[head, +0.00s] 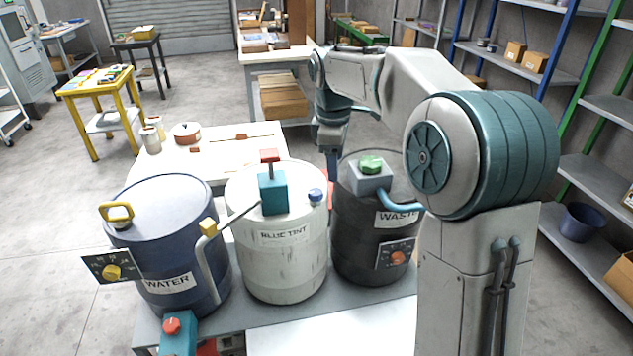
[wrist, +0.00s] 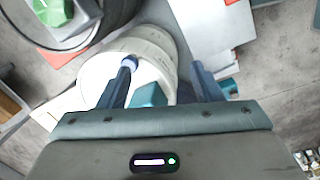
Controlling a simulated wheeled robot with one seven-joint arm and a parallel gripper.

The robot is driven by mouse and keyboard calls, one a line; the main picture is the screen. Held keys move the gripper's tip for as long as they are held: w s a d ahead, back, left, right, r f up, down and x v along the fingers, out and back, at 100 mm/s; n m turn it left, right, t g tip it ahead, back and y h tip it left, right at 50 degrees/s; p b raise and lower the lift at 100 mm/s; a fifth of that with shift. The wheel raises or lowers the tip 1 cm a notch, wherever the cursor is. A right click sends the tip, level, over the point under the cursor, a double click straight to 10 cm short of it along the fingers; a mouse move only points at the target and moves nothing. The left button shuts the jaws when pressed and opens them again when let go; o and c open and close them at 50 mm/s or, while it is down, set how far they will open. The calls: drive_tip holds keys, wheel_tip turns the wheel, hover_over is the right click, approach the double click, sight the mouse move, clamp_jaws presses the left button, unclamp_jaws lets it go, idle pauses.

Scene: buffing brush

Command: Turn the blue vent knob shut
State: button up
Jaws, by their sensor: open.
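The blue vent knob (head: 315,196) sits on the lid of the white drum (head: 285,262) labelled "BLUE TINT", near the lid's right edge. In the wrist view the blue knob (wrist: 130,62) shows by the tip of the left finger. My gripper (wrist: 163,68) is open, its two dark blue fingers spread wide, with nothing between them in its hold. In the head view my gripper (head: 333,160) hangs behind the lid and the knob, apart from the knob. Its fingertips are partly hidden there by the drums.
A teal block with a red-topped lever (head: 272,190) stands on the same lid, left of the knob. A dark "WASTE" drum (head: 365,240) with a green knob (head: 371,165) stands right. A blue "WATER" drum (head: 165,240) stands left. A white table (head: 215,165) lies behind.

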sight(316, 191)
drive_tip(key=w+a+f+n+g+p, duration=0.1)
drive_tip(key=w+a+f+n+p, duration=0.2)
drive_tip(key=w+n, duration=0.6)
drive_tip(key=shift+m+y, duration=0.4)
drive_tip(key=shift+m, duration=0.5)
drive_tip(key=f, duration=0.4)
drive_tip(key=w+f, duration=0.1)
drive_tip(key=f, duration=0.4)
drive_tip(key=w+f, duration=0.1)
drive_tip(key=f, duration=0.3)
drive_tip(key=shift+w+a+f, duration=0.1)
drive_tip(key=shift+a+f, duration=0.2)
drive_tip(key=shift+a, duration=0.1)
drive_tip(key=c, duration=1)
